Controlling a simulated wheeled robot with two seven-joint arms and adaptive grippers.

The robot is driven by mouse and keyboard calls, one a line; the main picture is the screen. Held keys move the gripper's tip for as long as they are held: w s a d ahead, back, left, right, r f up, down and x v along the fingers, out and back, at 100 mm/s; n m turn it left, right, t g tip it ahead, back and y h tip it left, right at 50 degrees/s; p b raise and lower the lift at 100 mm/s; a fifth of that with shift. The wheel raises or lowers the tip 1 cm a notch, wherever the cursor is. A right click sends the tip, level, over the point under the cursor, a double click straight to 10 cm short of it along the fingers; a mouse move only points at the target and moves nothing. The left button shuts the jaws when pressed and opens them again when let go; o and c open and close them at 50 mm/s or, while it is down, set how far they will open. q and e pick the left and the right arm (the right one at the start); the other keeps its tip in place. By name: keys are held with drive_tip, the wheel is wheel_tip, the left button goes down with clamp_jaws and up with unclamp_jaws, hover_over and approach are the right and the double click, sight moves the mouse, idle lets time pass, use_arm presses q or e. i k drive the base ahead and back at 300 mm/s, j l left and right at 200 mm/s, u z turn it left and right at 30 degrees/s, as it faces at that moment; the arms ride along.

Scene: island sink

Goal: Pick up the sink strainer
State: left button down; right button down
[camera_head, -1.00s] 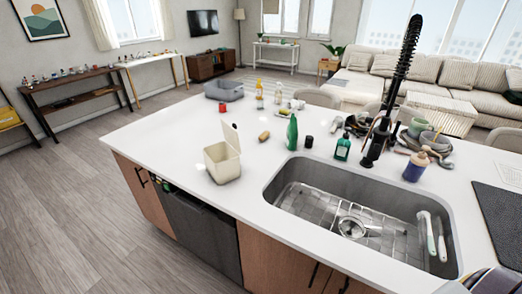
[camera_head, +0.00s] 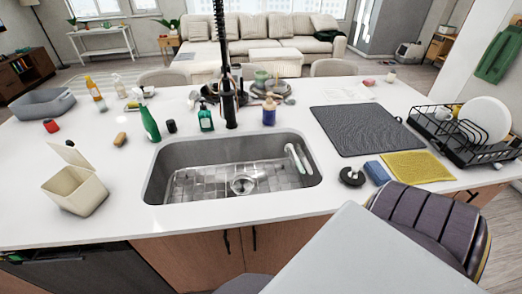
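A round metal piece (camera_head: 242,184), which looks like a strainer or drain, sits in the floor of the grey sink (camera_head: 165,170), at the middle of a wire rack. A small black disc with a light knob (camera_head: 352,176) lies on the white counter right of the sink. I cannot tell for sure which of the two is the sink strainer. Neither of my grippers can be seen in the head view.
A black faucet (camera_head: 229,100) rises behind the sink; two brushes (camera_head: 298,158) lean inside its right side. Right are a dark mat (camera_head: 365,128), blue sponge (camera_head: 377,173), yellow cloth (camera_head: 417,166) and dish rack (camera_head: 465,140). Bottles and a cream bin (camera_head: 75,190) stand left.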

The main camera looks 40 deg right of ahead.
sight(243, 181)
drive_tip(key=z, duration=1.1)
drive_tip(key=i+z, duration=0.3)
drive_tip(key=z, duration=0.15)
drive_tip(key=i+j+z, duration=0.2)
drive_tip(key=z, duration=0.25)
drive_tip(key=i+j, duration=0.05)
drive_tip(key=i, duration=0.05)
